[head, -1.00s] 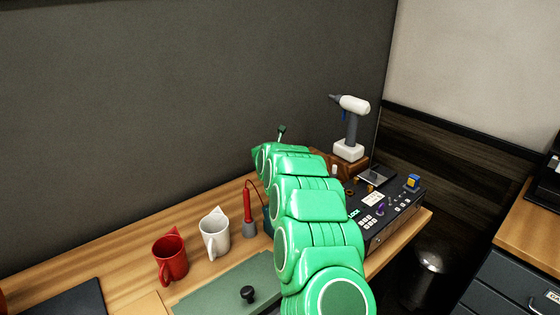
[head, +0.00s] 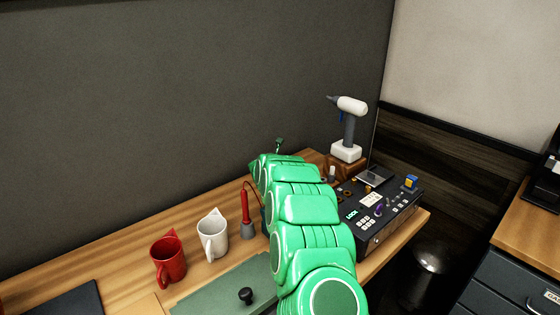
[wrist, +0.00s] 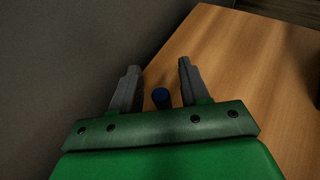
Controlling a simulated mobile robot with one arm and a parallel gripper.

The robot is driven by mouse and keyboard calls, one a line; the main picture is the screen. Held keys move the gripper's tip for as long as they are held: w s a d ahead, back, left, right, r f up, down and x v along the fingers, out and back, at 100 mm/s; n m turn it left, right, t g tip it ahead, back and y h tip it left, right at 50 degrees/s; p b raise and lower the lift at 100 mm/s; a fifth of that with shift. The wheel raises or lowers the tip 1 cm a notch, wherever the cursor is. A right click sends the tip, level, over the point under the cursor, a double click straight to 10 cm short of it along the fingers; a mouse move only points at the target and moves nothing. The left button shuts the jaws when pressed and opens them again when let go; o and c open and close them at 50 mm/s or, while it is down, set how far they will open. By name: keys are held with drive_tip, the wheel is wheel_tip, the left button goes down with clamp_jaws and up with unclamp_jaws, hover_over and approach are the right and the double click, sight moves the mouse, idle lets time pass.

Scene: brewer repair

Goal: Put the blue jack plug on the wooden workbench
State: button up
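The wooden workbench (wrist: 225,75) fills the view beyond the fingers, beside a dark wall. Whether the plug rests on the bench is hard to tell. In the head view the workbench (head: 130,252) runs along the wall, and my green arm hides the gripper and plug.
A red mug (head: 168,260), a white mug (head: 213,236) and a soldering iron in a stand (head: 247,226) stand left of my arm. A black control box (head: 380,210) and a white-topped tool (head: 348,128) are to the right.

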drive_tip(key=shift+r, duration=0.15)
drive_tip(key=shift+v, duration=2.4)
wheel_tip(320, 180, up, 7)
drive_tip(key=shift+s, duration=0.1)
